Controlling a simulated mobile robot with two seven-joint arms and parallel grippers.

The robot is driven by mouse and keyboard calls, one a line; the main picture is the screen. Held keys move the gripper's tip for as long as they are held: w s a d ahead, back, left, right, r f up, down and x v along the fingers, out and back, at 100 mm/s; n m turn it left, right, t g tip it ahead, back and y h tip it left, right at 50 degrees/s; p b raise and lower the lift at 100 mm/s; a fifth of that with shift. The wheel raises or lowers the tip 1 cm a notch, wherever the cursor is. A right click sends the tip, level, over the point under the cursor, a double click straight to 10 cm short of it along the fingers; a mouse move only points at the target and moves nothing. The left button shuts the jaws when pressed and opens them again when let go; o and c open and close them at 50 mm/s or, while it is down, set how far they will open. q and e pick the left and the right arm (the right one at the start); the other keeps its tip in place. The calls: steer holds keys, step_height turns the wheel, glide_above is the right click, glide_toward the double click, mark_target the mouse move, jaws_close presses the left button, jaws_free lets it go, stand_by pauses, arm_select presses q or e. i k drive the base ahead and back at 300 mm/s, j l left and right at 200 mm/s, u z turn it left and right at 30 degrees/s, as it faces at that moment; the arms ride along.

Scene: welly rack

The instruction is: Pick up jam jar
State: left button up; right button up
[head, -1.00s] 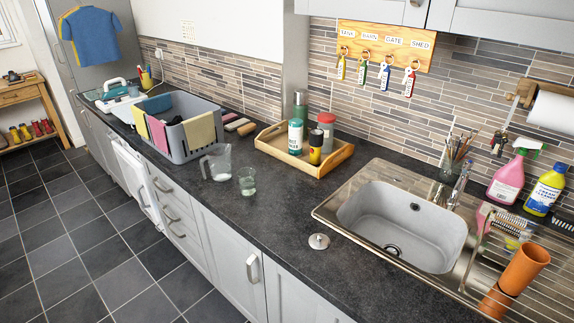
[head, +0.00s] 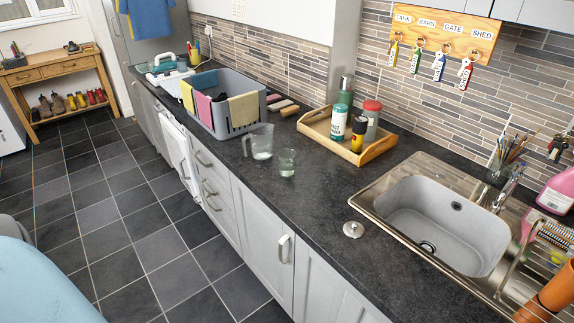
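No thing in the head view is plainly marked as a jam jar. The closest match is a greyish jar with a red lid (head: 371,118), upright in the wooden tray (head: 381,153) on the counter. Neither of my grippers is in view.
A glass jug (head: 260,142) and a tumbler (head: 287,162) stand left of the tray. The sink (head: 440,215) is on the right. A grey crate (head: 226,122) stands further left. A pale blue surface (head: 40,285) fills the lower left corner. The tiled floor is clear.

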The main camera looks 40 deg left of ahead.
mark_target(286, 166)
steer(key=i+j+z, duration=0.1)
steer(key=j, duration=0.6)
steer(key=i+j+z, duration=0.1)
steer(key=i+j, duration=0.15)
steer(key=j, duration=0.45)
steer(key=i+j+z, duration=0.1)
steer(key=j, duration=0.6)
steer(key=i+j+z, duration=0.1)
steer(key=j, duration=0.65)
steer(key=i+j+z, duration=0.1)
steer(key=j, duration=0.6)
